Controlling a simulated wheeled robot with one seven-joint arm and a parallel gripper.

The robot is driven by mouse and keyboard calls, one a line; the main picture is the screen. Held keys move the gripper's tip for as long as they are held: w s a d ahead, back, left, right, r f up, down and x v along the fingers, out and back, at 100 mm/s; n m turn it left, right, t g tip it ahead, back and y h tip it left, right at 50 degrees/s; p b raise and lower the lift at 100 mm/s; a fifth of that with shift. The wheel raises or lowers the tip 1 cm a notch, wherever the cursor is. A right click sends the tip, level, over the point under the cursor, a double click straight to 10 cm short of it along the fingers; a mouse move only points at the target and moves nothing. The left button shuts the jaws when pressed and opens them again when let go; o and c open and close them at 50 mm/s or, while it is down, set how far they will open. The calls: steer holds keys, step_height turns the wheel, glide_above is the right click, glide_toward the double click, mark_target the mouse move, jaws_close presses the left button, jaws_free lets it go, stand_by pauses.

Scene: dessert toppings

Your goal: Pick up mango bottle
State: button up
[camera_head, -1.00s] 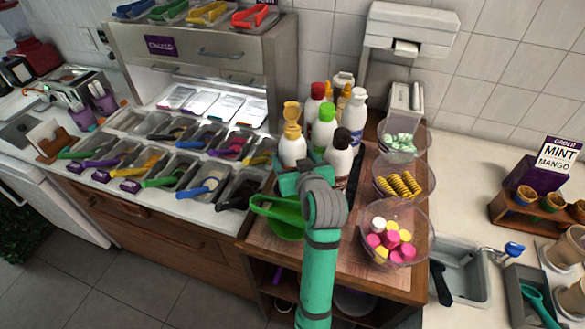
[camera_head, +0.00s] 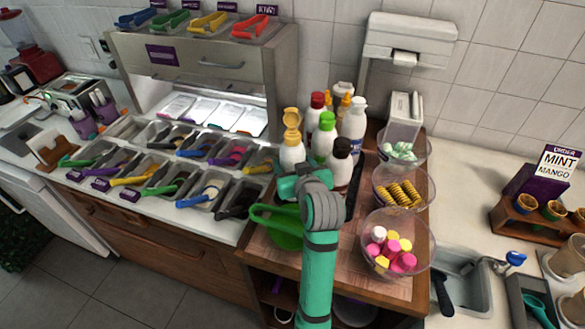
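Several squeeze bottles stand in a cluster at the back of the wooden cart top. The yellow-capped bottle (camera_head: 291,155) stands upright at the left front of the cluster; it may be the mango one, but I cannot read a label. A green-capped bottle (camera_head: 324,142) and a dark-capped bottle (camera_head: 340,165) stand to its right. A red-capped bottle (camera_head: 318,100) and a white bottle (camera_head: 355,120) are behind. My gripper (camera_head: 288,184) is low in front of the yellow-capped bottle. My own wrist hides its fingers, so neither contact nor opening shows.
A green scoop-like item (camera_head: 277,222) lies left of my wrist. Clear bowls of toppings (camera_head: 424,240) line the cart's right side. Topping bins (camera_head: 208,190) fill the counter to the left. The cart's wooden front (camera_head: 345,272) has some free room.

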mark_target(295, 140)
step_height(295, 140, up, 8)
steer(key=shift+o, duration=1.1)
steer(key=shift+r, duration=0.5)
steer(key=shift+c, duration=1.1)
steer(key=shift+r, duration=0.15)
steer(key=shift+r, duration=3.5)
